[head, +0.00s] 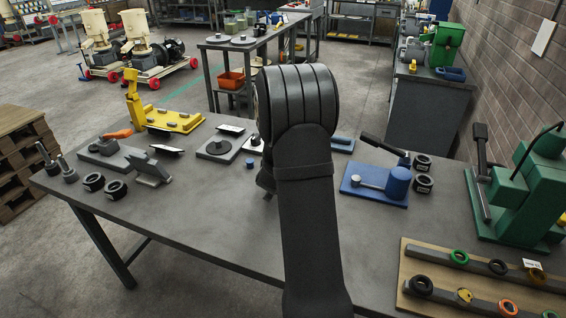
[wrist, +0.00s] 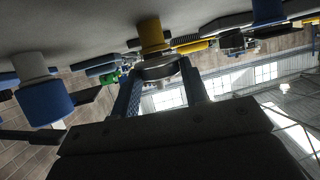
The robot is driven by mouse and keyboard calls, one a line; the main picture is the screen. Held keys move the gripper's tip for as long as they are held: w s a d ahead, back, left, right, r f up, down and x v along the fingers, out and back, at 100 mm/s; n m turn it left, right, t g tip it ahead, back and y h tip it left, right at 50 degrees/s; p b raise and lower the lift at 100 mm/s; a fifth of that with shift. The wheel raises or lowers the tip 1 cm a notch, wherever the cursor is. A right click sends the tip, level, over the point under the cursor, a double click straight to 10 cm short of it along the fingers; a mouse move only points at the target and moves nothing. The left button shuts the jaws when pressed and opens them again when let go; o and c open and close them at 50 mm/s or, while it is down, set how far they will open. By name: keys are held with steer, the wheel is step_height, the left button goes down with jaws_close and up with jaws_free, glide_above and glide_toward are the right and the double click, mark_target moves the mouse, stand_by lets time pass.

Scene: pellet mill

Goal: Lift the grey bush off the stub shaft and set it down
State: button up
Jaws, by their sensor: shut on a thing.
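My gripper (wrist: 159,70) shows in the wrist view, which looks upside down with the bench at the top. Its two blue-grey fingers are shut on a grey ring-like part, the grey bush (wrist: 160,73). A yellow cylinder (wrist: 150,33) shows just beyond the bush; whether they touch, I cannot tell. In the head view my arm covers the bush and nearly all of the gripper (head: 265,181), of which a dark edge shows at the arm's left. I cannot make out the stub shaft for certain in either view.
The grey bench (head: 215,215) has clear room front left of my arm. A small blue cylinder (head: 250,163) and a plate with a round disc (head: 218,147) stand left of the arm. A blue fixture (head: 375,185) and black rings (head: 422,184) are at the right.

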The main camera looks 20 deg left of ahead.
steer(key=shift+f, duration=0.4)
steer(key=o, duration=1.3)
steer(key=shift+s+d+r, duration=0.1)
steer(key=shift+s+d, duration=0.1)
steer(key=shift+s, duration=0.7)
steer(key=shift+s+d+r, duration=0.1)
steer(key=shift+s+d, duration=0.05)
steer(key=shift+s, duration=0.8)
steer(key=shift+s+d+r, duration=0.1)
steer(key=shift+s+d, duration=0.1)
steer(key=shift+s, duration=0.7)
steer(key=shift+r, duration=2.45)
